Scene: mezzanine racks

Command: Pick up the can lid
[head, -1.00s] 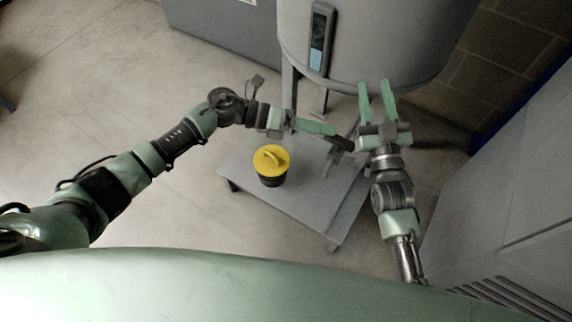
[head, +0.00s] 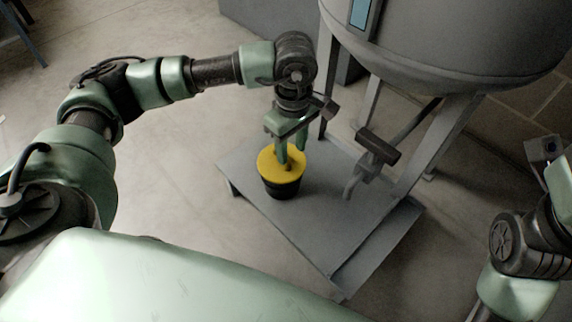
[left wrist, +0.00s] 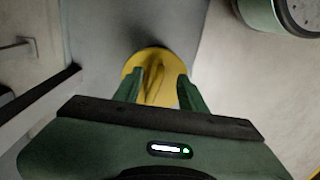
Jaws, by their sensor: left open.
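The can lid (head: 268,165) is a yellow disc with a raised handle on top. It sits on a black can (head: 283,188) on the low grey platform. My left gripper (head: 290,162) points down at the lid, its fingers at the handle and partly covering it. In the left wrist view the open fingers (left wrist: 157,92) stand either side of the lid's handle (left wrist: 153,76). I cannot tell whether they touch it. Of my right arm only links show at the right edge; its gripper fingers are out of view.
The grey platform (head: 310,230) has clear room in front of the can. A valve with a dark handle (head: 378,146) stands right of the can, under a large grey tank (head: 450,40) on legs. Open concrete floor (head: 160,200) lies to the left.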

